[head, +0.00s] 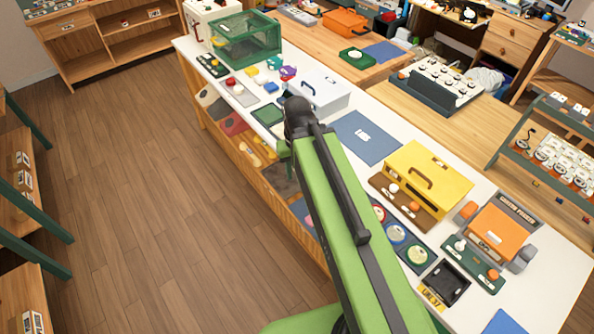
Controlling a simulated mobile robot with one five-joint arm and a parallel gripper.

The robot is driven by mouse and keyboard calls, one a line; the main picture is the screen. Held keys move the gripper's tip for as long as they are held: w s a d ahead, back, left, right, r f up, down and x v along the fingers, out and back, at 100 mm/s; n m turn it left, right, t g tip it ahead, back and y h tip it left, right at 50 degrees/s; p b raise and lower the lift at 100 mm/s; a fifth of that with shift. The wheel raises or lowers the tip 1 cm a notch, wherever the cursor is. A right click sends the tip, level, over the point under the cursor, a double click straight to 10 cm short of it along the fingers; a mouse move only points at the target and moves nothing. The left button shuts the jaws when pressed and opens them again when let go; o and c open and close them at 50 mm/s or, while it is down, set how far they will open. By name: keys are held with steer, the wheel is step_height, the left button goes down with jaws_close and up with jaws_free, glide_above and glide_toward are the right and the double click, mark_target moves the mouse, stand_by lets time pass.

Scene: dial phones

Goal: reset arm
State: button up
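My green arm rises from the bottom of the head view and reaches over the white-topped counter (385,105). It ends in a black joint near the middle of the view. My gripper's fingers do not show; they may be hidden behind the arm or out of frame. I see nothing held.
On the counter are a yellow box (428,177), an orange device (492,238), a blue mat (366,137), a white case (318,92) and a green crate (246,36). A shelf (20,190) stands at left. The wooden floor (160,200) between is clear.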

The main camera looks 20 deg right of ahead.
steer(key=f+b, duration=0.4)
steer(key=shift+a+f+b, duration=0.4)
